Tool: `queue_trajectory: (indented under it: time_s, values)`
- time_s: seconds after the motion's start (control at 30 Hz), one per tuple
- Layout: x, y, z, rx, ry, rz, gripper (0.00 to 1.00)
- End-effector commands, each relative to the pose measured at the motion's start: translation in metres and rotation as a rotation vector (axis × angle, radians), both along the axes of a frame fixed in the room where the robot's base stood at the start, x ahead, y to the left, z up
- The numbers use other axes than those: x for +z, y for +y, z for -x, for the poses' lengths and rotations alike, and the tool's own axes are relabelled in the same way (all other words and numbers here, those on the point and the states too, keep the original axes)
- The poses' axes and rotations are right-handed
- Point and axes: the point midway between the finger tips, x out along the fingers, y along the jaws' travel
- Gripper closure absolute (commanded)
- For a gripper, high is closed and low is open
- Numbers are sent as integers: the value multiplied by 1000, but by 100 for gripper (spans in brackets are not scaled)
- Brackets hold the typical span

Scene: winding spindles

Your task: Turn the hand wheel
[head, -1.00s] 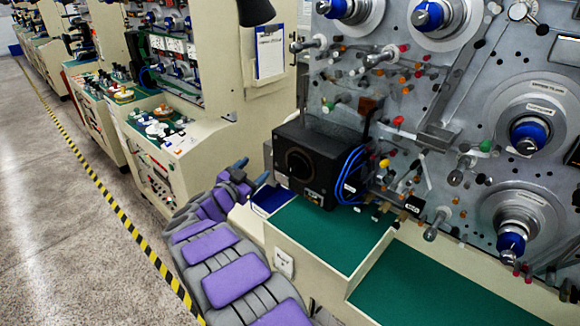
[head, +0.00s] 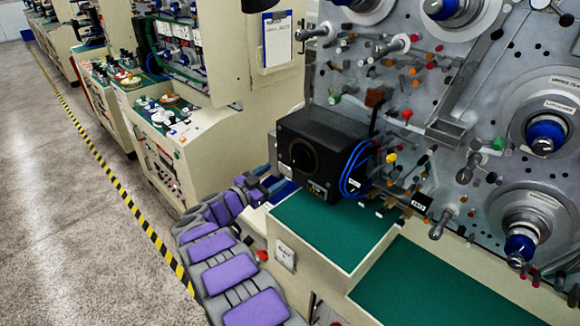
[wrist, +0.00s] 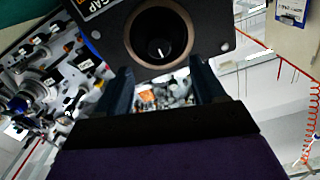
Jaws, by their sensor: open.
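A black box (head: 330,150) sits on the green-topped ledge of the machine and carries a round black wheel (head: 303,157) on its front. This looks like the hand wheel, though I cannot be sure. In the wrist view the wheel (wrist: 160,36) has a brownish ring and a small white mark. My gripper (head: 270,182) is below and to the left of the box in the head view. In the wrist view its two fingers (wrist: 160,78) are open and empty. The wheel appears above and between the fingertips, apparently apart from them.
Blue cables (head: 353,170) loop at the box's right side. The machine panel (head: 420,90) has many protruding pegs and spools. A cream cabinet (head: 230,150) stands behind my arm. Open floor with a striped line (head: 130,205) lies left.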

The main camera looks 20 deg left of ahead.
Motion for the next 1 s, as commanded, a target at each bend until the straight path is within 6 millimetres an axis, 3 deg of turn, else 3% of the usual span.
queue_trajectory:
  time_s: [0.2,0.4,0.9,1.0]
  values:
    - [0,-17,-41,-2,0,-4,31]
    - [-1,-25,-66,0,0,-1,31]
    - [0,-31,-78,2,0,0,31]
    - [0,-31,-78,1,1,0,40]
